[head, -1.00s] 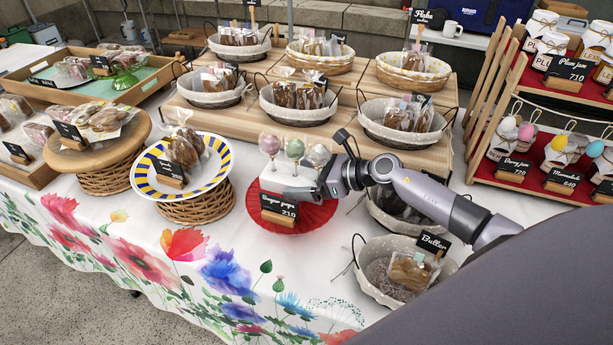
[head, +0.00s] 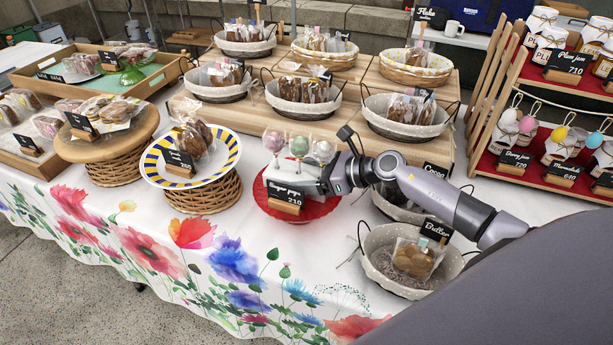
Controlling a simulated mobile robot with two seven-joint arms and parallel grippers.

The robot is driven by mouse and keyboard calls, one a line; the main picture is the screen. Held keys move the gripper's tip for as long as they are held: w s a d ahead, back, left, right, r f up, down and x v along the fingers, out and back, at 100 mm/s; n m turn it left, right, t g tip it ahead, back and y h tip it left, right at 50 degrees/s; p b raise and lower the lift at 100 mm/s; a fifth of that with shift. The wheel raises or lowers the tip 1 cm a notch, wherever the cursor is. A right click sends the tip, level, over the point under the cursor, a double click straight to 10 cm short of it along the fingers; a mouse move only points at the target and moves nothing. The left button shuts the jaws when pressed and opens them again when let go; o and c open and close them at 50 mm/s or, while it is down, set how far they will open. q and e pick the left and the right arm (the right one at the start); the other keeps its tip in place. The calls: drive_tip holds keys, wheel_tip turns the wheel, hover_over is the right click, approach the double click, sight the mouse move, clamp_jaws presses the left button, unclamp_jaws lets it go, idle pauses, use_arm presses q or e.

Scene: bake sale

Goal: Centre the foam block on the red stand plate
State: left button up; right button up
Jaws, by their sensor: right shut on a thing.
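The white foam block (head: 277,174) carries several cake pops on sticks, with pink, green and lilac heads. It stands upright over the red stand plate (head: 318,210), toward the plate's back; I cannot tell whether it rests on the plate or is just above it. A small black price card on a wooden foot (head: 284,196) is in front of the block and hides part of it. My right gripper (head: 326,180) comes from the right and is shut on the block's right side; its fingertips are mostly hidden. My left gripper is not in view.
The butter basket (head: 376,272) is close at right, below my forearm. Lined baskets on a wooden riser (head: 245,112) are behind. Bare cloth lies in front of the red plate.

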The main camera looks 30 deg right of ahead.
sight(311, 176)
drive_tip(key=shift+s+a, duration=0.15)
drive_tip(key=shift+s, duration=0.05)
drive_tip(key=o, duration=1)
drive_tip(key=v, duration=0.6)
drive_tip(key=shift+f+b, duration=0.1)
drive_tip(key=shift+b, duration=0.25)
drive_tip(key=shift+s+d+r, duration=0.35)
drive_tip(key=shift+d, duration=0.05)
